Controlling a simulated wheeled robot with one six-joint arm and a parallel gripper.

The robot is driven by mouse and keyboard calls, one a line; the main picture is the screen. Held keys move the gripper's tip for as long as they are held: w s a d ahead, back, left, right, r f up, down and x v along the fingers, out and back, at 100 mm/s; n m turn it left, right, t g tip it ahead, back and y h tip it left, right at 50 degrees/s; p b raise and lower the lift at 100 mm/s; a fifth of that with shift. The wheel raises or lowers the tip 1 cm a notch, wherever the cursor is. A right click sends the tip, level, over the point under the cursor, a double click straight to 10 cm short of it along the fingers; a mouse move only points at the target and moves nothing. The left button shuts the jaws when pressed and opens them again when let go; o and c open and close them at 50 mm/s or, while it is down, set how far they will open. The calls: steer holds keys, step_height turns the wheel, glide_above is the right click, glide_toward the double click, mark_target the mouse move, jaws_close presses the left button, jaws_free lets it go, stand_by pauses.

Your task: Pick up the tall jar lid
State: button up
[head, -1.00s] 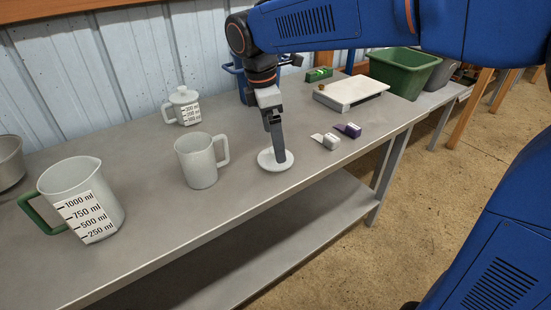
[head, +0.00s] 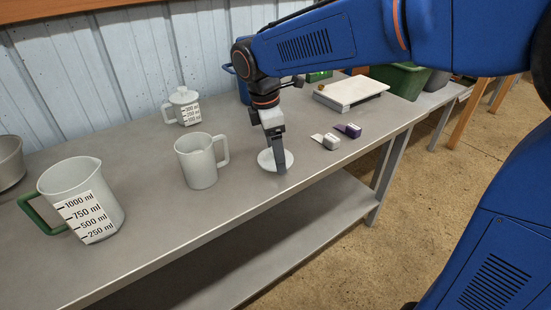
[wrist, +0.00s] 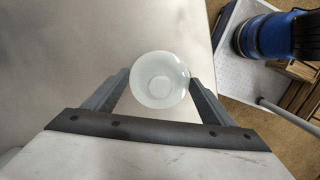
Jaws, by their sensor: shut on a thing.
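The tall jar lid (head: 266,160) is a round, pale white disc low over the grey bench, near its front edge. My gripper (head: 281,168) reaches down to it from above, and a finger hides part of the lid's right side. In the wrist view the lid (wrist: 160,72) shows as a white round with a smaller raised circle in its middle. It sits between the two fingertips, and my gripper is shut on it. I cannot tell whether the lid touches the bench.
A white mug (head: 199,162) stands just left of the lid. A measuring jug (head: 70,190) and a lidded pot (head: 183,108) are farther left. Small grey (head: 330,141) and purple (head: 350,130) items lie to the right, with a white scale (head: 350,90) behind. The front bench edge is close.

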step_height(320, 180, up, 10)
stand_by(0.6)
stand_by(0.4)
step_height(320, 180, up, 6)
steer(key=shift+r, duration=0.15)
stand_by(0.5)
steer(key=shift+a, duration=0.1)
